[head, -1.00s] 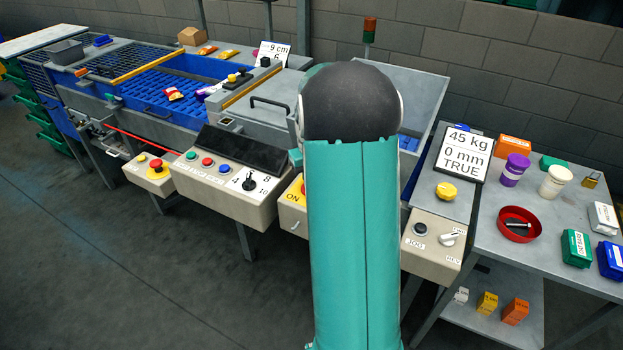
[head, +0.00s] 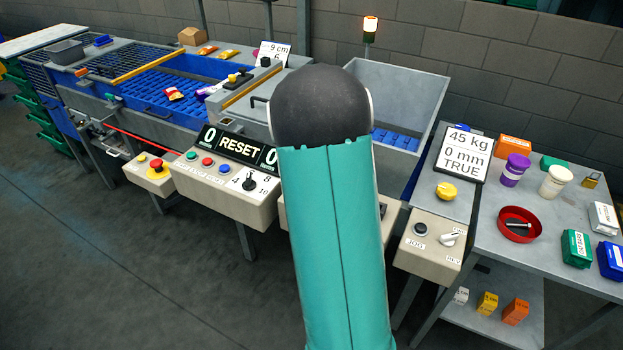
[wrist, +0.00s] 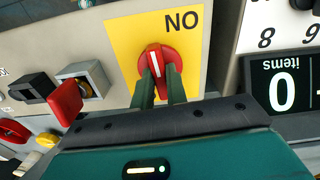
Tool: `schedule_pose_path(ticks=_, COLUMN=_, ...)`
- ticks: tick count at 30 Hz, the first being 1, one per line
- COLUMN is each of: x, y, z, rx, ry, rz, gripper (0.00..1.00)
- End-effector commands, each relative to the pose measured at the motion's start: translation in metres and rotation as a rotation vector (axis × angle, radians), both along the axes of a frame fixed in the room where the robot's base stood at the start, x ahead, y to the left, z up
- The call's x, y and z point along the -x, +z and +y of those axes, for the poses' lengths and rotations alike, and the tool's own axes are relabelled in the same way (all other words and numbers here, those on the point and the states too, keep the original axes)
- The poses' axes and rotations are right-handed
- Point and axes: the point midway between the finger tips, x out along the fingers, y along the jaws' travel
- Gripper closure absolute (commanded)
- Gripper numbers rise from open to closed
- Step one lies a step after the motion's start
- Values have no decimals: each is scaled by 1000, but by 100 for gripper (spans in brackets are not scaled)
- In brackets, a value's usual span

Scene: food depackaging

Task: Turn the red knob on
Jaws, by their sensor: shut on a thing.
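The red knob (wrist: 167,57) sits on a yellow plate (wrist: 121,36) in the wrist view, where the panel appears upside down, with ON lettering beside it. A white line on the knob runs nearly straight up and down in that view. My gripper (wrist: 160,82) is shut on the knob, with one dark green finger on each side. In the head view, my arm hides the knob and the gripper. The counter display (head: 240,148) is lit and reads 0 RESET 0. The signal lamp (head: 370,26) glows.
In the wrist view, black switches and a red lever (wrist: 65,100) sit left of the knob. In the head view, a button panel (head: 225,190) is left of my arm and a jog box (head: 425,262) is right. Open floor lies in front.

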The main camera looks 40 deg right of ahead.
Motion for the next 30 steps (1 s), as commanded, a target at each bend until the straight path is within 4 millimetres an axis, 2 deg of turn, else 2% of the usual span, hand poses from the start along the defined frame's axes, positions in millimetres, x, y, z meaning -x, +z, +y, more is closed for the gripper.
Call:
schedule_pose_path(ticks=7, x=-2, y=1, z=-1, rx=4, ry=-82, rz=-6, gripper=100)
schedule_pose_path(ticks=22, x=-2, y=1, z=-1, rx=5, ry=-101, rz=-6, gripper=100)
schedule_pose_path(ticks=23, x=-2, y=1, z=-2, rx=5, ry=-101, rz=-6, gripper=82)
schedule_pose_path(ticks=25, x=-2, y=1, z=-1, rx=4, ry=-101, rz=-6, gripper=68)
schedule_pose_path(ticks=26, x=-1, y=1, z=-1, rx=4, ry=-101, rz=-6, gripper=64)
schedule_pose_path(ticks=30, x=-1, y=1, z=-1, rx=3, ry=-100, rz=-3, gripper=64)
